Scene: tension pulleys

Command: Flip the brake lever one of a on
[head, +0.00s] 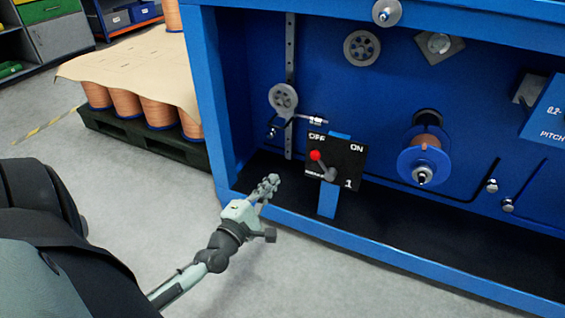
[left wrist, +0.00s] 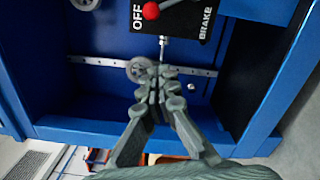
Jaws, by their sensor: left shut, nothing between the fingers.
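The brake lever (head: 323,166) has a red knob and sits on a black panel (head: 346,172) marked OFF, ON and 1. The knob leans to the left, on the OFF side. In the left wrist view the red knob (left wrist: 151,11) shows at the top edge, beside the word OFF, with BRAKE on the same panel. My left gripper (head: 268,186) is shut and empty. It is left of and a little below the lever, apart from it. In the left wrist view its fingertips (left wrist: 160,85) are together below the panel. My right gripper is in neither view.
The panel stands on a blue post inside a blue machine frame (head: 400,262), whose front lower beam runs below it. Pulleys (head: 283,98) and a spool (head: 424,160) are mounted on the back wall. Copper spools on a dark pallet (head: 150,140) stand at left. Grey floor is clear in front.

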